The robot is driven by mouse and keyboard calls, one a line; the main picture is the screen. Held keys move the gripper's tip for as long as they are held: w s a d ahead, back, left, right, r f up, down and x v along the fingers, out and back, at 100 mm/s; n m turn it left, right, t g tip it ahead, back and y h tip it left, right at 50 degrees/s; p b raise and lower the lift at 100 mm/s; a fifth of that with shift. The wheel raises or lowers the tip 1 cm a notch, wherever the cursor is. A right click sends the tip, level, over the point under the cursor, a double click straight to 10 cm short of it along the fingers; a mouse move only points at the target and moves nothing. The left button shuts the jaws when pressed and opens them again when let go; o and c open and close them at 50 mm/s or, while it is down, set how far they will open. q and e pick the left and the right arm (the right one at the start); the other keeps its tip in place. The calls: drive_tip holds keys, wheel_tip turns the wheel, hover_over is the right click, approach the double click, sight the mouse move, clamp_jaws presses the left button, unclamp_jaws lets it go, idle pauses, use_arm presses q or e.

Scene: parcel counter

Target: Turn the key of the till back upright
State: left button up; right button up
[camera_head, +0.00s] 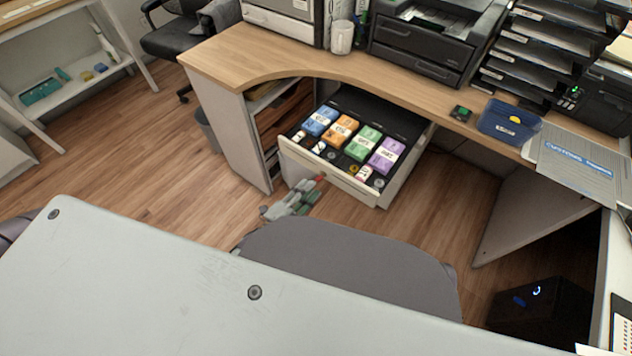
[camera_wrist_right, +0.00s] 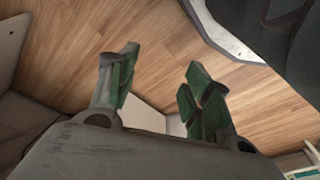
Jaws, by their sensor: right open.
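The till drawer (camera_head: 327,174) stands pulled out under the wooden counter in the head view. Bundles of blue, orange, green and purple notes and some coins lie in it. A small red piece (camera_head: 321,178) shows at the drawer's front; it may be the key, but its angle is too small to read.
A black chair (camera_head: 178,38) stands at the back left.

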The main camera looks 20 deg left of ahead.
sight(319, 178)
use_arm(q)
drive_tip(key=shift+b+x, duration=0.4)
drive_tip(key=shift+x, duration=1.75)
clamp_jaws()
